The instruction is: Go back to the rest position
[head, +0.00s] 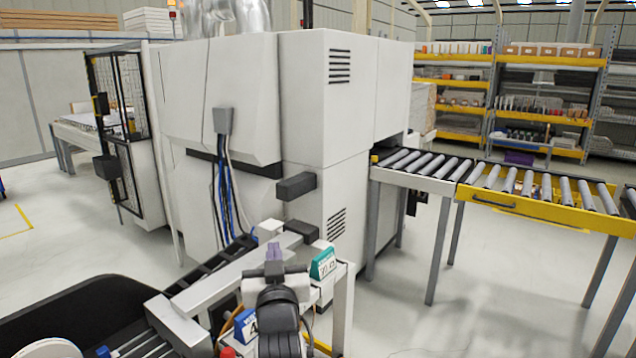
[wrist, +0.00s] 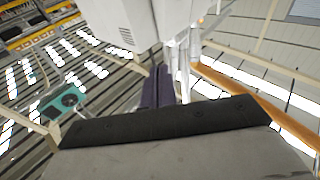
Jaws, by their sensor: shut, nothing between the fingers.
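My gripper (head: 273,247) shows at the bottom middle of the head view, with its purple fingers pointing up and away from me. It is in front of the white machine and appears just left of a teal box. In the wrist view the two purple fingers (wrist: 157,83) lie side by side, shut with nothing between them. The dark edge of my gripper body crosses the lower part of that view. My arm hides part of the bench below it.
The white edge banding machine (head: 300,110) fills the middle. A teal box (head: 323,263) and a blue box (head: 246,326) stand close beside my arm. A roller conveyor (head: 420,163) runs right to a yellow-framed one (head: 530,200). Floor (head: 480,310) is clear at lower right.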

